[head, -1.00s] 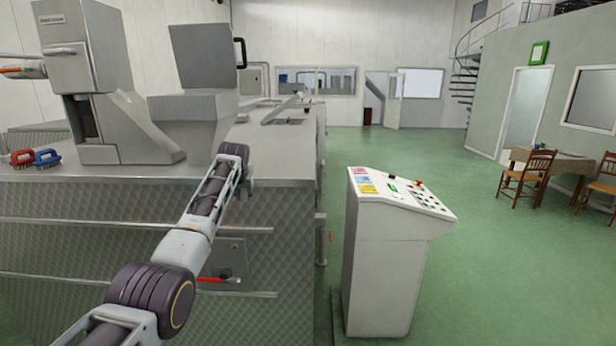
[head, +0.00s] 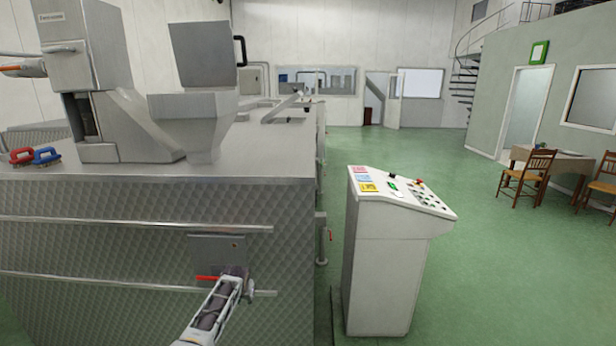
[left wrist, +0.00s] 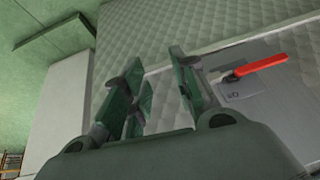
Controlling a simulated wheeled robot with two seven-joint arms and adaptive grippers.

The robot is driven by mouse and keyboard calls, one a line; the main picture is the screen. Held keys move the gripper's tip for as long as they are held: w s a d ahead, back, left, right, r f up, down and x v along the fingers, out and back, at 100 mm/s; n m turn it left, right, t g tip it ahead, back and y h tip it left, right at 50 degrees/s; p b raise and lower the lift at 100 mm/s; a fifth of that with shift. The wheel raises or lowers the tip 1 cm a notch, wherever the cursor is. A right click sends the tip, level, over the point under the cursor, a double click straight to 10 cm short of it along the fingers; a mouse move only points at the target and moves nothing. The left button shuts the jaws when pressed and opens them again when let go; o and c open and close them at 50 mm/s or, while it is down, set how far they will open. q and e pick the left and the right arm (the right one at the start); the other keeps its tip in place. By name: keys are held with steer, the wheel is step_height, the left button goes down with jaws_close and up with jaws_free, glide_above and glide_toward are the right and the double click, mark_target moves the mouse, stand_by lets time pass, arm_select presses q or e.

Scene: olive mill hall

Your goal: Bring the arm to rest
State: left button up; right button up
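My left arm comes in low in the head view, in front of the quilted steel front of the machine. The left gripper is small and partly hidden at the arm's end (head: 250,288). In the left wrist view the two fingers of my left gripper (left wrist: 160,84) stand apart with nothing between them. The quilted panel shows behind them. My right gripper is in neither view.
A red lever (head: 208,278) sits by a grey plate on the machine (head: 110,240), close to my left arm; it also shows in the left wrist view (left wrist: 260,66). A white control desk (head: 385,260) stands to the right. Green floor lies open beyond it.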

arm_select(q)
steer(key=s+a+f+m+g, duration=0.1)
steer(key=s+f+g, duration=0.1)
steer(key=s+f, duration=2.95)
steer(key=s+f+g, duration=0.1)
steer(key=s+f, duration=0.4)
steer(key=s, duration=0.8)
steer(key=s+f+b, duration=0.1)
steer(key=s+f, duration=0.4)
steer(key=s, duration=0.9)
steer(key=s+a+f+g, duration=0.1)
steer(key=s+f, duration=0.4)
steer(key=s, duration=0.9)
steer(key=shift+s+m+g+h+b, duration=0.2)
steer(key=shift+m+g+h+b, duration=0.1)
steer(key=shift+m+h+b, duration=0.1)
steer(key=shift+f, duration=0.1)
